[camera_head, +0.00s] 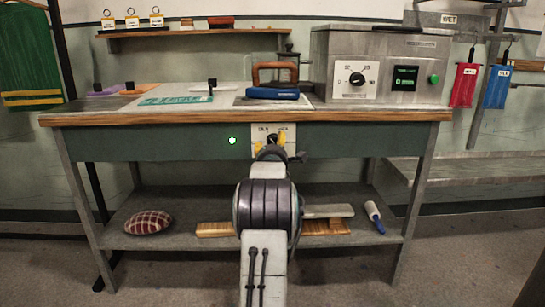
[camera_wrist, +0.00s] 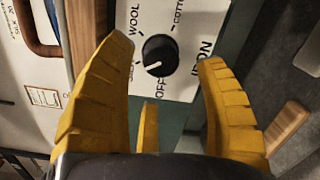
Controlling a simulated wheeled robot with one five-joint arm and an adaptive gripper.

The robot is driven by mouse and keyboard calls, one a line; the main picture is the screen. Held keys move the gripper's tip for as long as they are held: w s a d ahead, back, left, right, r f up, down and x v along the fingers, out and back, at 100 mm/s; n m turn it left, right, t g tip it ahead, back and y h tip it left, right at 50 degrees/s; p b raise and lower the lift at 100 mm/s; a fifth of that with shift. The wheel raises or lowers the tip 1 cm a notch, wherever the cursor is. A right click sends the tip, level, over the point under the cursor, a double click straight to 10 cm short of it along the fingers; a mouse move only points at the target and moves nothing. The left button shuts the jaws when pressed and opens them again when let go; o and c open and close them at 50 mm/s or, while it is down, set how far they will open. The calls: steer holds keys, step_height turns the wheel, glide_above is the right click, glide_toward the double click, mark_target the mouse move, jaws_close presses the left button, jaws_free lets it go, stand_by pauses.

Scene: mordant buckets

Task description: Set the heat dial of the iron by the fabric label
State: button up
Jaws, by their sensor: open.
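The heat dial (camera_wrist: 160,55) is a round black knob with a white pointer mark on a white panel (camera_head: 262,130) on the bench front. The wrist view shows OFF, WOOL, COTTON and IRON printed around it. The mark points to the lower left, near OFF; another label there is mostly hidden by a finger. My gripper (camera_wrist: 166,56) is open, its yellow fingers either side of the knob in view; contact cannot be told. It also shows at the panel in the head view (camera_head: 271,145). The blue iron (camera_head: 273,93) with brown handle stands above.
A grey box (camera_head: 335,88) with its own dial and green display stands on the bench right. A green light (camera_head: 232,141) shows on the bench front. The lower shelf holds a plaid cushion (camera_head: 148,222) and wooden boards (camera_head: 215,229).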

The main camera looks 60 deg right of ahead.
mark_target(273, 142)
steer(key=v, duration=0.7)
steer(key=shift+a, duration=0.25)
steer(key=shift+s+r, duration=0.1)
steer(key=shift+s, duration=0.05)
steer(key=shift+w+d+m, duration=0.95)
steer(key=shift+d+m, duration=0.7)
steer(key=shift+m, duration=0.2)
steer(key=shift+w+d+m, duration=0.9)
steer(key=shift+d+m, duration=0.75)
steer(key=shift+m, duration=0.15)
steer(key=shift+w+d+m, duration=0.95)
steer(key=shift+d+m, duration=0.7)
steer(key=shift+m, duration=0.2)
steer(key=shift+c, duration=0.3)
